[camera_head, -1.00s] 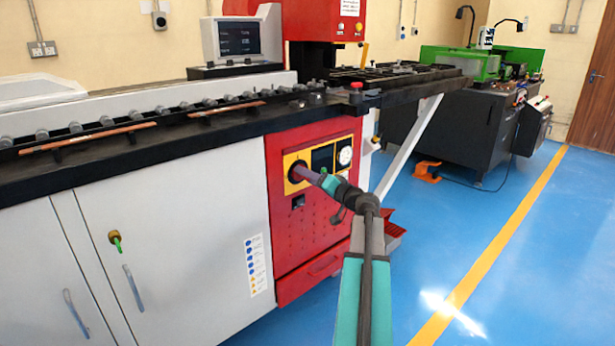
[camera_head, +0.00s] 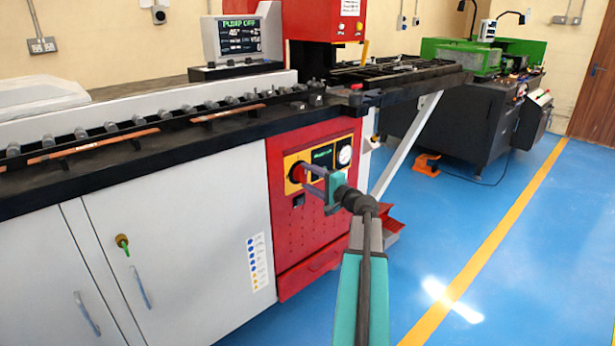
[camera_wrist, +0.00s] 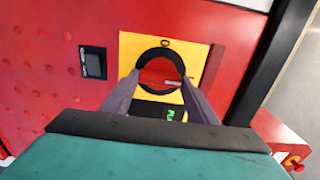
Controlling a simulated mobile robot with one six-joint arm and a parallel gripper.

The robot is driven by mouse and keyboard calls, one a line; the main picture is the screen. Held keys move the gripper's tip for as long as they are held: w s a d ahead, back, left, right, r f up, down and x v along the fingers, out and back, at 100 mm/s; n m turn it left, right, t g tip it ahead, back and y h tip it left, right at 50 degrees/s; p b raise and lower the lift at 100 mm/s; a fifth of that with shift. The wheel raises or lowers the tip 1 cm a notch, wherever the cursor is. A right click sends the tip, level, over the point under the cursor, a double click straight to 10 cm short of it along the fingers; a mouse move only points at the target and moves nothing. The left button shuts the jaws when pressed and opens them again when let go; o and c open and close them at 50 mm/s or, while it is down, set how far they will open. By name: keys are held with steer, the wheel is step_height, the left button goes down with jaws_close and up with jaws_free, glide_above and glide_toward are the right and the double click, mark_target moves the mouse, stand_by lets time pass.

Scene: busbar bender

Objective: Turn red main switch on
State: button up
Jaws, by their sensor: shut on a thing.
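The red main switch (camera_head: 296,172) is a round red knob on a yellow plate (camera_head: 289,160) in the machine's red front panel. In the wrist view the red switch (camera_wrist: 158,73) sits in a dark ring on the yellow plate (camera_wrist: 128,48), between my two fingers. My gripper (camera_head: 304,175) reaches the switch from the right and is shut on it. In the wrist view my gripper (camera_wrist: 160,79) has one finger on each side of the knob. The fingers hide part of the knob and plate.
The monitor (camera_head: 238,37) reads "PUMP OFF". A small display (camera_head: 322,157) with green text and a round gauge (camera_head: 344,155) are right of the switch. A red mushroom button (camera_head: 356,87) sits above.

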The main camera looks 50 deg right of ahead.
steer(key=shift+w+r, duration=0.15)
steer(key=o, duration=1)
steer(key=shift+o, duration=0.2)
steer(key=shift+s, duration=0.2)
steer(key=s+a+p, duration=0.1)
steer(key=s, duration=1.2)
steer(key=shift+s+p, duration=0.25)
steer(key=shift+p, duration=0.05)
